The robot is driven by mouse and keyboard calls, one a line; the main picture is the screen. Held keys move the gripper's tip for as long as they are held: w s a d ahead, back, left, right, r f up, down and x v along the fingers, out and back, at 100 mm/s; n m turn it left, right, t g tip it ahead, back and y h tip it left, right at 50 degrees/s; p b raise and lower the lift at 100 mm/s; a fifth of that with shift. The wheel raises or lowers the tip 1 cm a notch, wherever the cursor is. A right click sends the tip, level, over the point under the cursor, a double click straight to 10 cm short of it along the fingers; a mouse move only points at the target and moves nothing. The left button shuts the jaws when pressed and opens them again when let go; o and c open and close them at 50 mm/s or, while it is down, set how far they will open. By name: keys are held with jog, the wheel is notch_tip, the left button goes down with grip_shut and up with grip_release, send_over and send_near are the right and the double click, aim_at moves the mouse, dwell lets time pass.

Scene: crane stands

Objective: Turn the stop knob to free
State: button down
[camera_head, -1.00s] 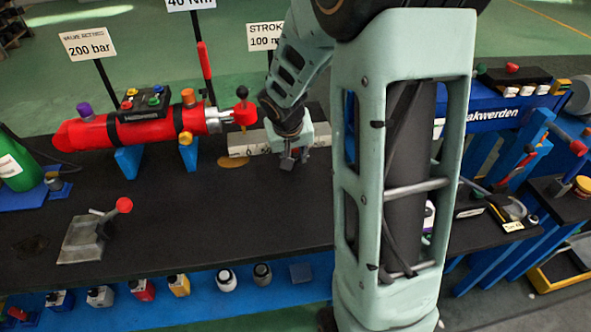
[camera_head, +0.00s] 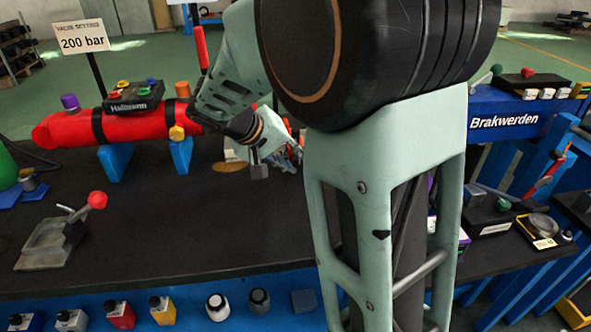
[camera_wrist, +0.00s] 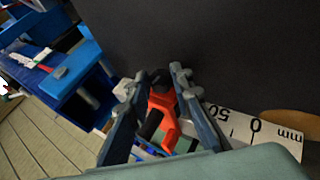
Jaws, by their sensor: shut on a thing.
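In the wrist view, a red forked piece with black parts (camera_wrist: 163,103), seemingly the stop knob, lies between the two fingers of my gripper (camera_wrist: 153,84). The fingers are shut on it, one on each side. A white millimetre scale (camera_wrist: 257,131) marked 0 and 50 runs right beside it. In the head view my gripper (camera_head: 290,155) is tilted toward the right at the far side of the black bench, past the red cylinder (camera_head: 72,128). My arm covers most of the knob there, and its setting cannot be read.
A sign reading 200 bar (camera_head: 82,39) stands behind the cylinder, which sits on blue supports (camera_head: 115,160). A lever block with a red ball (camera_head: 96,200) stands at front left. A blue Brakwerden frame (camera_head: 510,122) is at the right. The bench middle (camera_head: 170,220) is clear.

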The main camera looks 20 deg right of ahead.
jog(key=shift+f+h+b, duration=0.1)
jog(key=shift+h+b, duration=0.5)
jog(key=shift+b, duration=0.15)
jog(key=c, duration=1.7)
grip_release()
jog(key=shift+a, duration=0.15)
jog(key=v, duration=0.6)
jog(key=shift+a+r, duration=0.2)
jog(key=shift+r, duration=0.05)
jog(key=shift+s+a+r, duration=0.25)
jog(key=shift+a+r, duration=0.2)
